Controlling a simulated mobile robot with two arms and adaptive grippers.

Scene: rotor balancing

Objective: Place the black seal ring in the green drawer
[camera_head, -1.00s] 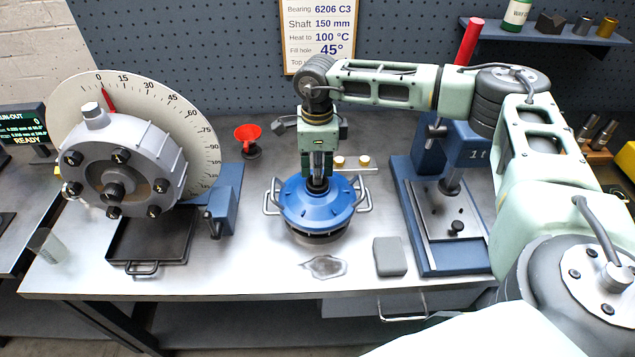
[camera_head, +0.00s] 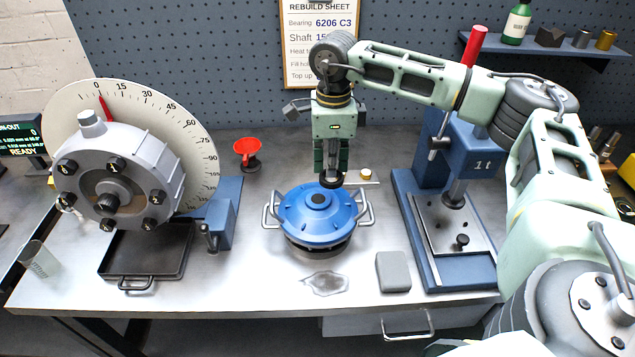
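My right gripper (camera_head: 331,170) points straight down just above and behind the middle of the blue lidded pot (camera_head: 300,222). Its fingers are closed around a small black round piece, which looks like the black seal ring (camera_head: 331,183), seen nearly edge-on and partly hidden by the fingers. The blue lid has a dark round spot (camera_head: 318,199) at its centre. A drawer with a metal handle (camera_head: 408,326) sits under the bench's front edge; its front looks grey, and no green drawer can be made out. My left gripper is out of view.
A grey rotor housing (camera_head: 118,175) with a dial stands at left, above a black tray (camera_head: 146,250). A red funnel (camera_head: 247,147) is at the back. A blue press (camera_head: 450,270) and a grey block (camera_head: 393,272) stand at right. The front bench is mostly clear.

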